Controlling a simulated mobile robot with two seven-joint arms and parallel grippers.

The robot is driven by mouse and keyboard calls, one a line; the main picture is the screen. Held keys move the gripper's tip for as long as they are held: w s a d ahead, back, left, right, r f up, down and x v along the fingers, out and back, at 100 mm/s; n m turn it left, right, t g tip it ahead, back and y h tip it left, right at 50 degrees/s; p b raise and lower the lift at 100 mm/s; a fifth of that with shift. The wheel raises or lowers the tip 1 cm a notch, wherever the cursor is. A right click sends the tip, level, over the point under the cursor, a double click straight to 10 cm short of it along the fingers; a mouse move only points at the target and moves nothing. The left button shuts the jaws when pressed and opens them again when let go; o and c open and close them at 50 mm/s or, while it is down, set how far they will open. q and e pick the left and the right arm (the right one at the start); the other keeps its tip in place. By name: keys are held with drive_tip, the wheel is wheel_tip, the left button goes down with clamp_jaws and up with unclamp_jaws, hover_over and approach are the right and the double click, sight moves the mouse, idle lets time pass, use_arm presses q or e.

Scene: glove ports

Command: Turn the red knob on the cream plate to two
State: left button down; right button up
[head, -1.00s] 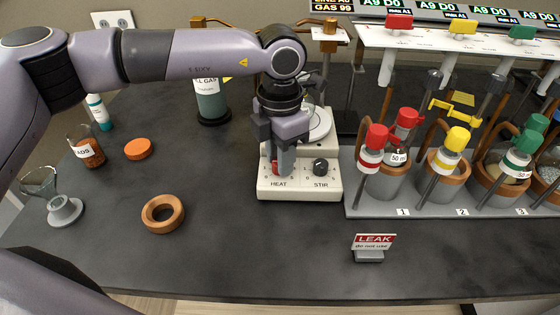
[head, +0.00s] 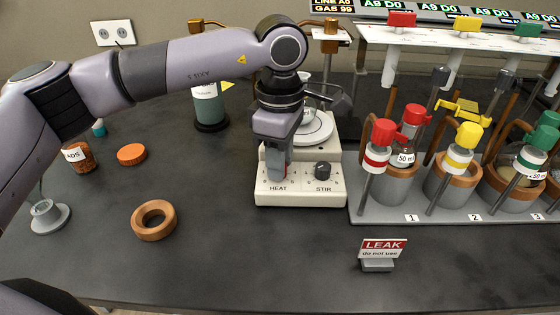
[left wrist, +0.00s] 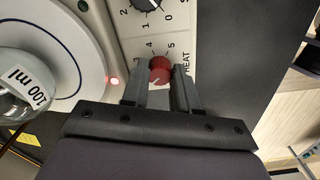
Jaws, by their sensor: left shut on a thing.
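The cream plate (head: 301,196) stands mid-counter with a black STIR knob (head: 323,169) at its right and a HEAT label at its left. My left gripper (head: 276,170) points down at the HEAT side and hides most of the red knob there. In the left wrist view the red knob (left wrist: 160,70) sits between the two fingers of my left gripper (left wrist: 159,82), which is shut on it. A pale mark shows on the knob's near side. The digits 3, 4 and 5 show around it; the other digits there are hidden. My right gripper is not in view.
A rack (head: 440,218) with several red, yellow and green-capped bottles stands close right of the plate. A LEAK sign (head: 382,250) stands in front. A cork ring (head: 154,221) and orange lid (head: 131,154) lie left. A flask (left wrist: 22,85) rests on the plate's round top.

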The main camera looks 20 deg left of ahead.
use_arm(q)
drive_tip(key=shift+m, duration=1.1)
drive_tip(key=shift+r+b, duration=0.1)
drive_tip(key=shift+b, duration=0.2)
drive_tip(key=c, duration=0.9)
unclamp_jaws()
drive_tip(key=shift+o, duration=0.2)
drive_tip(key=shift+r, duration=3.55)
